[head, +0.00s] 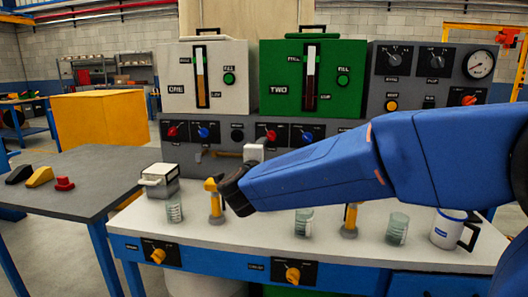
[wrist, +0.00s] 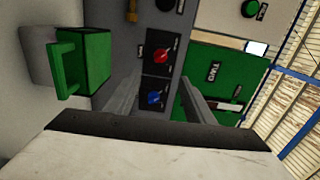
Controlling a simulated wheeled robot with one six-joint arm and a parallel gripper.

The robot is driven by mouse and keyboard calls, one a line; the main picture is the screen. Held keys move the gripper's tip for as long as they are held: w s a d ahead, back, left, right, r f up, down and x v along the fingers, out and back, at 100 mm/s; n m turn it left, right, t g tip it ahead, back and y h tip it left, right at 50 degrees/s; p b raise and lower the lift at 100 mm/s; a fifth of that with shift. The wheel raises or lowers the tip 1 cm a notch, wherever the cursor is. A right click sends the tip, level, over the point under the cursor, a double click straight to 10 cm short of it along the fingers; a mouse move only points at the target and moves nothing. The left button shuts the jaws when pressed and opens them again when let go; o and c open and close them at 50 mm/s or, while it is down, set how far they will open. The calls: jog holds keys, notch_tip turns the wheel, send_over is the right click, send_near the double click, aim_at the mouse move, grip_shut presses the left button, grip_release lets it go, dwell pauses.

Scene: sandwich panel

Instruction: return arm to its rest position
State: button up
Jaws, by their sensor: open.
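My blue arm (head: 320,175) reaches from the right across the white bench in the head view. Its dark end stands above the bench, in front of the control panel. My gripper's fingers cannot be made out there. In the wrist view my gripper (wrist: 161,80) is open, its two grey fingers apart with nothing between them. Beyond them are a grey panel with a red knob (wrist: 162,56) and a blue knob (wrist: 155,98), and the green TWO panel (wrist: 205,75). A pale surface fills the bottom of the wrist view.
A green handled box (wrist: 85,58) is left in the wrist view. A grey table (head: 85,170) is at left.

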dwell(0.3)
jog(key=s+d+f+n+g+y, duration=0.1)
jog(key=s+d+f+n+g, duration=0.3)
jog(key=s+d, duration=0.5)
jog(key=s+d+f+n+g+y, duration=0.1)
jog(key=s+d+f+n+g, duration=0.3)
jog(key=s+d+f+n, duration=0.5)
jog(key=s+d+f+n+g+y, duration=0.1)
jog(key=s+d+f+n+g, duration=0.3)
jog(key=s, duration=1.7)
jog(key=d+f+n, duration=0.3)
jog(key=d+f, duration=0.1)
jog(key=d, duration=0.1)
jog(key=shift+s+f+g+y, duration=0.15)
jog(key=shift+s+g+y, duration=0.2)
jog(key=shift+g+y, duration=0.05)
